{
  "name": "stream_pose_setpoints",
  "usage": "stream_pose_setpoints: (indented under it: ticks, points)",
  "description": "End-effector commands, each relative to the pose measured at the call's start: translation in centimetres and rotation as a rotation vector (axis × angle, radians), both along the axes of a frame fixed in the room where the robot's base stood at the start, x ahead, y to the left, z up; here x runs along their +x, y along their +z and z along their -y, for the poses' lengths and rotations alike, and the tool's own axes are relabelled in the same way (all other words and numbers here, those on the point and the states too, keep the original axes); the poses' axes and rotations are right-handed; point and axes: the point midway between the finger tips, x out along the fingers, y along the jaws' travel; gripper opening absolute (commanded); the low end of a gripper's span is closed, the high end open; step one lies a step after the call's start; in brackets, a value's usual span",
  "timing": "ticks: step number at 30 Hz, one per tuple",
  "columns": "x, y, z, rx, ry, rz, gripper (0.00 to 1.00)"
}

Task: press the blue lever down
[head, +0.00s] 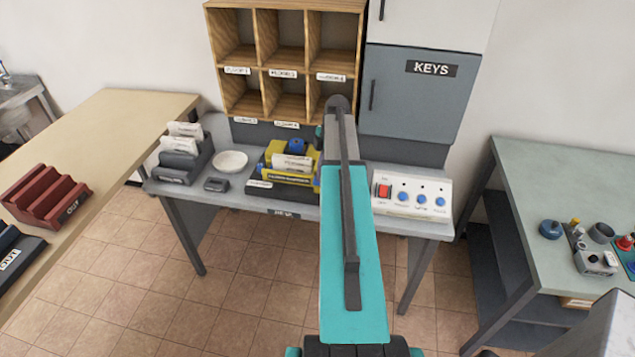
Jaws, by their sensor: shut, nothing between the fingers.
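A yellow device (272,158) stands on the grey desk, left of my raised arm. A blue piece (296,145) shows at its top, behind white envelopes or cards. It is too small to tell whether this is the blue lever. My arm reaches up through the middle of the head view toward the shelves. My gripper is hidden behind the arm, so its fingers and their distance from the device cannot be seen.
The grey desk (240,197) also bears a white bowl (230,161), a letter rack (183,160) and a white panel (412,195) with a red switch and blue buttons. Wooden pigeonholes (284,45) and a grey KEYS cabinet (412,95) are behind. Tables stand at both sides.

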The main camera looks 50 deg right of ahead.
Motion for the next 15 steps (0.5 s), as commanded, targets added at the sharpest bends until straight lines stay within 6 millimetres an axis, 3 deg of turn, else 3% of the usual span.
stream_pose_setpoints:
  ticks: [15]
  points:
    - [0.0,-1.8,0.0,0.0,0.0,-0.001,0.0]
